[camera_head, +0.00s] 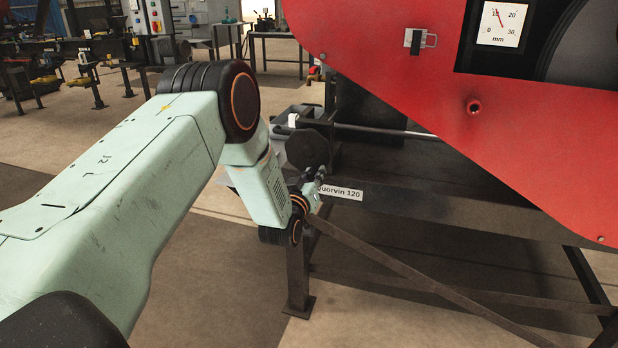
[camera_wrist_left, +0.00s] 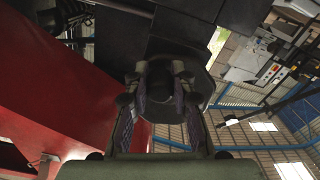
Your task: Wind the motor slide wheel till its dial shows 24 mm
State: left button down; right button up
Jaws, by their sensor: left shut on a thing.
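The dial (camera_head: 502,24) is a white square plate at the top right of the head view, marked 0, 10, 20, 30 and mm. Its red needle points close to the 10. The slide wheel (camera_head: 307,149) is a dark disc at the end of the frame, in front of the rod. My left gripper (camera_head: 317,176) is at the wheel's lower edge. In the left wrist view my left gripper (camera_wrist_left: 158,92) is shut on the wheel's dark round handle (camera_wrist_left: 158,78), with a finger on each side. My right gripper is not in view.
A large red guard (camera_head: 440,90) with a latch (camera_head: 420,40) fills the upper right. A dark rail with a "Quorvin 120" label (camera_head: 340,192) runs just right of the gripper, above a diagonal brace (camera_head: 400,268). Workbenches stand far behind; the floor at the left is open.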

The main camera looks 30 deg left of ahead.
aim_at(320, 142)
pick_arm(q)
jog(key=r+n, duration=0.1)
jog(key=n, duration=0.2)
jog(key=d+r+n, duration=0.1)
jog(key=n, duration=0.3)
jog(key=d+r+n, duration=0.1)
jog(key=r+n, duration=0.1)
jog(key=n, duration=0.2)
jog(key=shift+w+d+r, duration=0.1)
jog(key=shift+w+d, duration=0.05)
jog(key=shift+w, duration=0.1)
jog(key=r+n, duration=0.1)
jog(key=n, duration=0.1)
jog(key=r+n, duration=0.1)
jog(key=n, duration=0.1)
jog(key=shift+a, duration=0.2)
jog(key=shift+s+a+r+n+b, duration=0.1)
jog(key=shift+a+r+n+b, duration=0.15)
jog(key=shift+n, duration=0.7)
jog(key=shift+a+r+n+b, duration=0.15)
jog(key=shift+r+n+b, duration=0.15)
jog(key=shift+n, duration=0.6)
jog(key=shift+s+a+r+n+b, duration=0.1)
jog(key=shift+a+r+n+b, duration=0.2)
jog(key=shift+n, duration=0.65)
jog(key=shift+d, duration=0.1)
jog(key=c, duration=1.1)
grip_release()
jog(key=shift+s, duration=0.1)
